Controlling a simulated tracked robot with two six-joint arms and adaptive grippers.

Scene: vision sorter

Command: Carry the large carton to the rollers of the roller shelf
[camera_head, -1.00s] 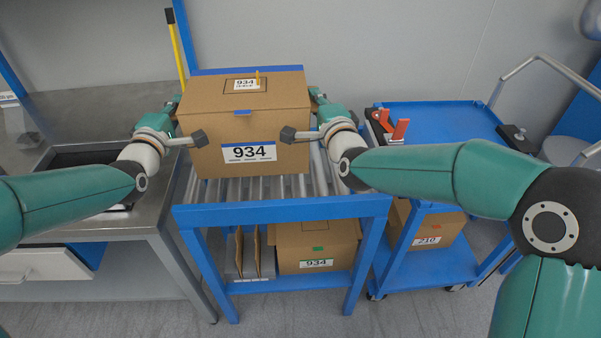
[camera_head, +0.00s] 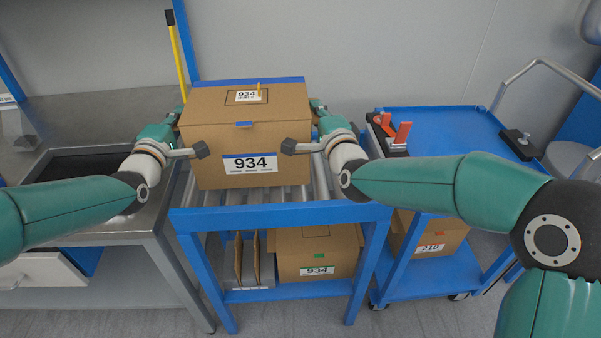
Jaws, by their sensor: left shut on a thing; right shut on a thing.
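The large carton (camera_head: 225,158), brown and labelled 934, is upright on or just above the rollers (camera_head: 295,192) of the blue roller shelf (camera_head: 285,214); I cannot tell whether it touches them. My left gripper (camera_head: 190,140) is at the carton's left side and shut on it. My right gripper (camera_head: 306,135) is at its right side and shut on it. One dark fingertip of each gripper shows in front of the carton; the other fingers are hidden behind its sides.
A second carton labelled 934 (camera_head: 300,258) and flat brown sheets (camera_head: 247,258) are on the lower shelf. A blue cart (camera_head: 445,125) stands at right, with a carton labelled 210 (camera_head: 440,237) below. A grey bench (camera_head: 95,103) stands at left. A yellow pole (camera_head: 176,60) rises behind.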

